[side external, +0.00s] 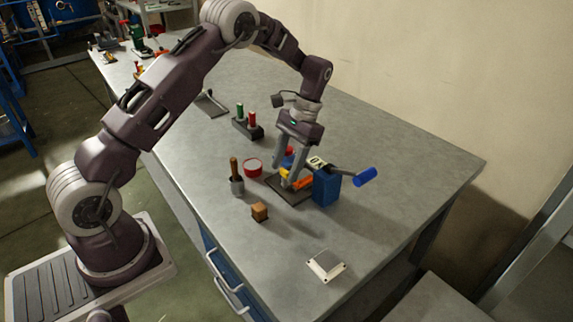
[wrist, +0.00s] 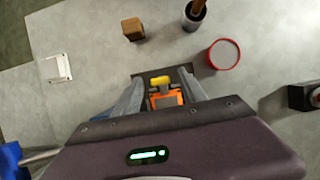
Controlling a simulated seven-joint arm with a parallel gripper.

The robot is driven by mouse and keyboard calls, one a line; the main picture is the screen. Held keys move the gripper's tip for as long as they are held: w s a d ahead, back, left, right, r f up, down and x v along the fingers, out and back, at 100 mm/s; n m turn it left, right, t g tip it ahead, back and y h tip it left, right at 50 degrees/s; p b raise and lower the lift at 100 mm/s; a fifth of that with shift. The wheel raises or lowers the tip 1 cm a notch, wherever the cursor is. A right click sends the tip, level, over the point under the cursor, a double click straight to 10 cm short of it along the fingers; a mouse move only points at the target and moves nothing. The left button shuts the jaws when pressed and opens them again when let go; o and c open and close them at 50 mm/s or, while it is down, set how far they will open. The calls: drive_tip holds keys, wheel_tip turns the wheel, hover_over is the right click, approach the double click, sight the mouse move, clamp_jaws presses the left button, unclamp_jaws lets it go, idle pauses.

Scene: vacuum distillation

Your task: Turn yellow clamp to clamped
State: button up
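The yellow clamp (wrist: 160,81) shows in the wrist view as a small yellow tip on an orange body (wrist: 166,99), over a dark base plate (wrist: 150,73). In the side view its orange part (side external: 303,183) lies low on the plate beside a blue block (side external: 326,187). My gripper (wrist: 162,80) points down over the clamp, one finger on each side of it. The fingers are apart, with gaps visible between them and the yellow tip. In the side view my gripper (side external: 287,172) partly hides the clamp, and I cannot tell whether a finger touches it.
Nearby stand a red round container (side external: 252,167), a dark cup with a wooden-handled tool (side external: 237,183), a wooden cube (side external: 260,212) and a rack with green and red items (side external: 247,127). A white plate (side external: 326,265) lies at the front.

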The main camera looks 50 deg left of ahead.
drive_tip(key=v, duration=0.7)
drive_tip(key=s+d+r+t, duration=0.25)
drive_tip(key=s+r, duration=0.25)
drive_tip(key=r, duration=0.3)
drive_tip(key=s+d+r+t, duration=0.2)
drive_tip(key=s+d+r, duration=0.1)
drive_tip(key=s+r, duration=0.4)
drive_tip(key=s+d+t, duration=0.4)
drive_tip(key=s+t, duration=0.1)
drive_tip(key=s, duration=1.1)
drive_tip(key=shift+s, duration=0.2)
